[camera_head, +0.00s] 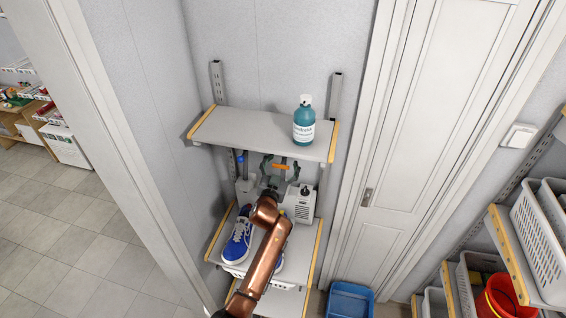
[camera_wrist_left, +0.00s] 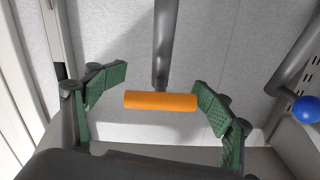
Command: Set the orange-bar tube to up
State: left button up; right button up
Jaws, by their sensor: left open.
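The orange bar (camera_head: 280,167) is small under the upper shelf in the head view, and its grey tube is mostly hidden there. In the left wrist view the orange bar (camera_wrist_left: 160,101) lies crosswise at the end of a straight grey tube (camera_wrist_left: 165,45) that runs to the top of the picture. My left gripper (camera_head: 273,168) reaches in under the upper shelf. In the wrist view its green-padded fingers (camera_wrist_left: 160,86) are spread wide, one on each side of the bar, with gaps at both ends. It holds nothing. My right gripper is not in view.
A blue ball knob (camera_wrist_left: 306,109) on another grey tube is close on the right. The upper shelf (camera_head: 235,127) carries a teal bottle (camera_head: 304,122). A white dispenser (camera_head: 299,205) and a blue shoe (camera_head: 237,243) stand on the lower shelf beside my arm.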

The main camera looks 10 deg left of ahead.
pick_arm(q)
jog(key=shift+s, duration=0.1)
jog(key=s, duration=1.1)
jog(key=shift+s, duration=0.4)
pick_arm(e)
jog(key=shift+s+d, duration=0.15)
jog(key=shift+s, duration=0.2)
pick_arm(q)
jog(key=shift+a, duration=0.15)
